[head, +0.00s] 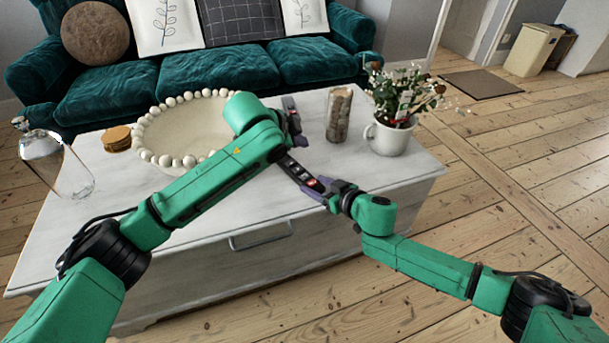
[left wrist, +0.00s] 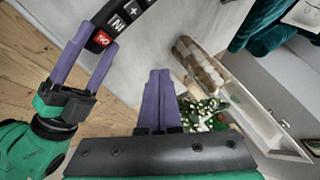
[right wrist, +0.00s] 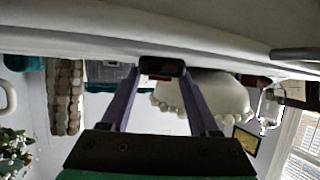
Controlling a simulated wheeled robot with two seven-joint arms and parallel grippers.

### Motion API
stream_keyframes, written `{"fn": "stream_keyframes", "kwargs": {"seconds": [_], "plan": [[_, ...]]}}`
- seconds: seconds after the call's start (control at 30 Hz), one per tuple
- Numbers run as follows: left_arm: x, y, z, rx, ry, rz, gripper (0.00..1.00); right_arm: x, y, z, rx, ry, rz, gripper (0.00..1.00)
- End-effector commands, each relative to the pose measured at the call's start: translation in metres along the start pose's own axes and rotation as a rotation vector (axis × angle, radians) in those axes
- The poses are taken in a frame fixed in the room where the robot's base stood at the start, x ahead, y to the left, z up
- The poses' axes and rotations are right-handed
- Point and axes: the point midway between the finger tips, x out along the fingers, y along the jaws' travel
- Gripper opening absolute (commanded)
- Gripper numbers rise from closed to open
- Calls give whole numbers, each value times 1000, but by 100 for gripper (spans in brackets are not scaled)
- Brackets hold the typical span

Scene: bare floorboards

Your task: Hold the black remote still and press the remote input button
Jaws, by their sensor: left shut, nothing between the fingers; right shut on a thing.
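The black remote (head: 301,174) is long and dark, with a red button and pale-marked buttons on its face. In the left wrist view, the remote (left wrist: 113,24) is partly cut off by the top edge. My right gripper (head: 333,193) is shut on the remote's near end, one finger on each side. In the right wrist view, the remote's end (right wrist: 162,67) sits between the fingertips. My left gripper (head: 294,128) is shut and empty, close to the remote's far part. In the left wrist view, its fingertips (left wrist: 160,73) are apart from the visible part of the remote.
The remote is over a white table (head: 250,207). A beaded bowl (head: 165,135) stands behind my left arm. A patterned cylinder (head: 339,115) and a white mug of flowers (head: 390,137) stand to the right. A glass jar (head: 60,170) and coasters (head: 117,138) are at left.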

Motion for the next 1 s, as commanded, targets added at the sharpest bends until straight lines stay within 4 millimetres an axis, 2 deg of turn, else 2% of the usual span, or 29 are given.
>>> {"fn": "stream_keyframes", "kwargs": {"seconds": [0.37,1.0], "plan": [[3,2,3,-1,-1,1,0,0,0,0,0,0,0,0],[59,42,43,-1,0,-1,0,0,0,0,0,0,0,0]]}}
